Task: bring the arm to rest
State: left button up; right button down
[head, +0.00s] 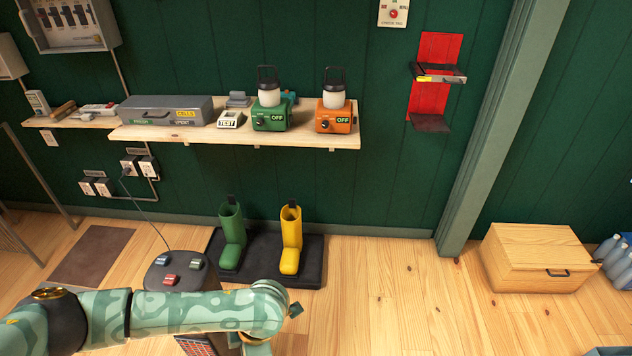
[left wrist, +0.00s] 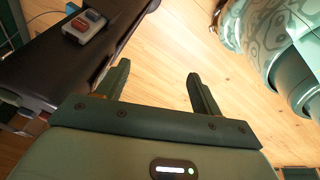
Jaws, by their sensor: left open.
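My left arm (head: 190,309) comes in from the left along the bottom of the head view and bends downward near the bottom middle. My left gripper (left wrist: 160,84) shows in the left wrist view with its two dark fingers spread apart and nothing between them. Wood floor lies beyond the fingers. A dark-topped stand (head: 160,284) is behind my arm, partly hidden by it. A dark surface (left wrist: 60,62) lies close to the left finger in the left wrist view; I cannot tell if they touch. My right gripper is in neither view.
Green boot (head: 231,240) and yellow boot (head: 291,240) stand on a black tray (head: 314,262) beyond my arm. A wooden chest (head: 535,258) is at right. Floor (head: 400,300) between is clear.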

pick_arm(q)
jog(key=w+d+f+n+t+h, duration=0.1)
jog(key=w+d+n+t+h, duration=0.15)
jog(key=w+n, duration=0.8)
jog(key=w+d+f+n+t+h, duration=0.25)
jog(key=w+n, duration=0.25)
jog(key=n, duration=1.1)
jog(key=s+a+f+n, duration=0.6)
jog(key=s+f+n, duration=0.2)
jog(key=f, duration=0.1)
jog(key=s+a+f+n, duration=0.6)
jog(key=s+f+n, duration=0.2)
jog(key=f, duration=0.1)
jog(key=s+a+f+n+g, duration=0.1)
jog(key=s+f, duration=0.1)
jog(key=s, duration=1.1)
jog(key=s+a+f+n+g+y, duration=0.1)
jog(key=s+f+n+g, duration=0.1)
jog(key=s, duration=1.2)
jog(key=s+a+f+n+g, duration=0.1)
jog(key=s+f, duration=0.3)
jog(key=s, duration=0.9)
jog(key=shift+s+a+f+g, duration=0.15)
jog(key=shift+a+f+g, duration=0.1)
jog(key=shift+a+g, duration=0.35)
jog(key=shift+d, duration=0.15)
